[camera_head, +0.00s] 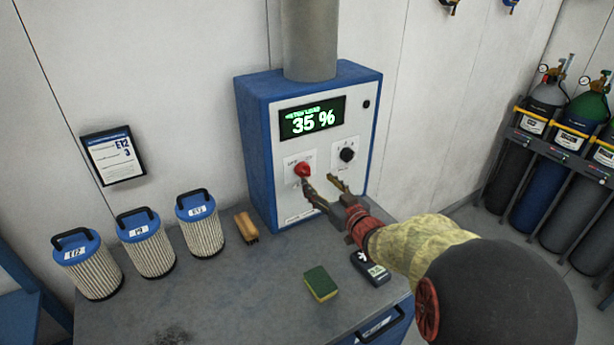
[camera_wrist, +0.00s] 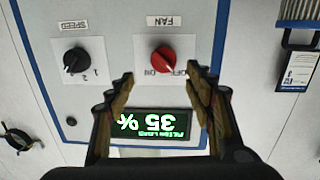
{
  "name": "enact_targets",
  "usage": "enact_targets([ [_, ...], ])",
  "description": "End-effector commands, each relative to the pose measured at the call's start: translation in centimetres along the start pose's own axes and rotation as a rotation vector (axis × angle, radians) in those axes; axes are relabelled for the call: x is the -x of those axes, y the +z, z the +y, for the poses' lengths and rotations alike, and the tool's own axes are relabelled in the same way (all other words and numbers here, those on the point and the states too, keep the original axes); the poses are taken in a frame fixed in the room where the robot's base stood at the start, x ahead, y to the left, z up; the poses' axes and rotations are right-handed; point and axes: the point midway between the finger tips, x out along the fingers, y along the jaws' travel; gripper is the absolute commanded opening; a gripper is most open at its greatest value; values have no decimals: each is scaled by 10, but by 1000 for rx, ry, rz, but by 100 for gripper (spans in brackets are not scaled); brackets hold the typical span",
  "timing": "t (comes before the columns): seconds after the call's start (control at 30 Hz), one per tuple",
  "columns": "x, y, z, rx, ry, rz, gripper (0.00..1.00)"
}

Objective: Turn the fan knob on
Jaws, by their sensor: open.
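The red fan knob (camera_head: 303,169) is on the front panel of a blue and white control box (camera_head: 257,150). In the wrist view, which is upside down, the red knob (camera_wrist: 163,60) sits by a FAN label and OFF and ON marks; its pointer direction is hard to tell. My gripper (camera_head: 320,183) is in front of the panel, open and empty. In the wrist view the fingertips (camera_wrist: 160,77) are spread on either side of the knob's column, with the knob apart from both fingers. The display (camera_head: 312,118) reads 35 %.
A black speed knob (camera_head: 347,155) is beside the fan knob. On the bench (camera_head: 210,300) are several filters (camera_head: 145,243), a brush (camera_head: 246,226), a sponge (camera_head: 320,283) and a dark handheld device (camera_head: 370,268). Gas cylinders (camera_head: 551,130) stand at the right.

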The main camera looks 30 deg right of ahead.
Motion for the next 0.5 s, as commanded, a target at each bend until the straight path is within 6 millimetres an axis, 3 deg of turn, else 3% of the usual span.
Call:
enact_targets([
  [0.27, -5, 10, -1, -28, -57, 65, 53],
  [0.5, -41, 9, -4, -28, -58, 64, 53],
])
